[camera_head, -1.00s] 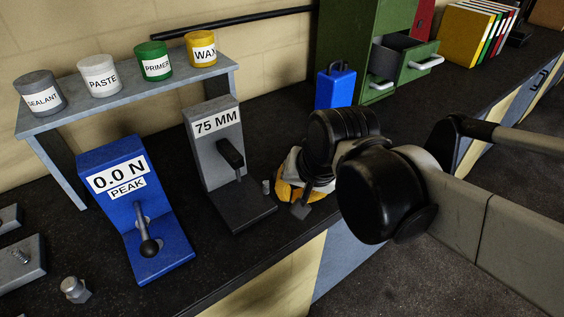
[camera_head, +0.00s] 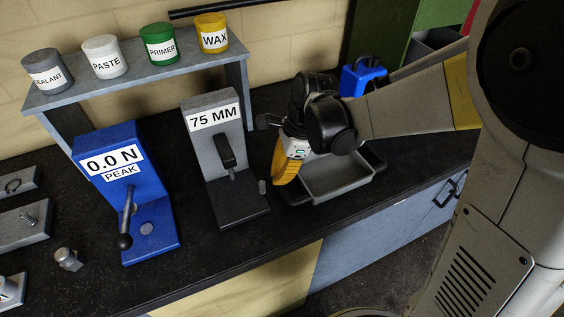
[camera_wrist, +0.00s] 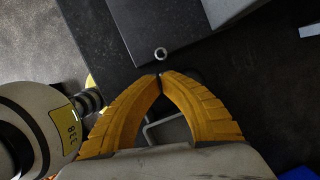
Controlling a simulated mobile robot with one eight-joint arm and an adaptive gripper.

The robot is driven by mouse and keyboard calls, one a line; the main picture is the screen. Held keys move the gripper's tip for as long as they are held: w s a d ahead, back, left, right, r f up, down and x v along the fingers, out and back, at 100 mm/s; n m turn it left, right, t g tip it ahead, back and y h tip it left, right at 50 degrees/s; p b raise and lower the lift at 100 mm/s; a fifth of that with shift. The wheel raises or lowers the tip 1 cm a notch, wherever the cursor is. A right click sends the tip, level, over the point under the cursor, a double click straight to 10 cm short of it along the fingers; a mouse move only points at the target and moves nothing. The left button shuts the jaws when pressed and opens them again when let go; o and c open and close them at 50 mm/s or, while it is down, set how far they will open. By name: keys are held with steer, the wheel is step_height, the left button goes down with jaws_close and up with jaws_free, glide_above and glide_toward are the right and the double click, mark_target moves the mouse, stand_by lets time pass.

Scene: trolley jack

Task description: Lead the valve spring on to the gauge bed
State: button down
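A small upright grey cylinder (camera_head: 262,187) stands on the dark bench, just right of the 75 MM gauge's flat foot; it may be the valve spring, but no coils can be made out. In the wrist view the cylinder (camera_wrist: 161,53) shows a hollow top, beside the gauge foot (camera_wrist: 150,22). The grey 75 MM gauge (camera_head: 240,207) has a dark flat bed and a black lever. My gripper (camera_head: 277,183) has yellow fingers beside the cylinder, on its right. In the wrist view my gripper (camera_wrist: 160,75) has its fingertips together, with nothing visible between them, short of the cylinder.
A blue gauge (camera_head: 155,243) reading 0.0 N PEAK stands left. A coil-like part lies on a grey block (camera_head: 35,232) farther left. A grey tray (camera_head: 338,188) lies below my wrist. A shelf (camera_head: 150,82) with labelled pots stands behind. The bench's front edge is close.

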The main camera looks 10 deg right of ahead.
mark_target(244, 198)
steer(key=b+x, duration=0.1)
steer(key=x, duration=0.3)
steer(key=shift+f, duration=0.25)
steer(key=a, duration=0.7)
steer(key=shift+s+a, duration=0.1)
steer(key=shift+a, duration=0.1)
steer(key=shift+r, duration=0.15)
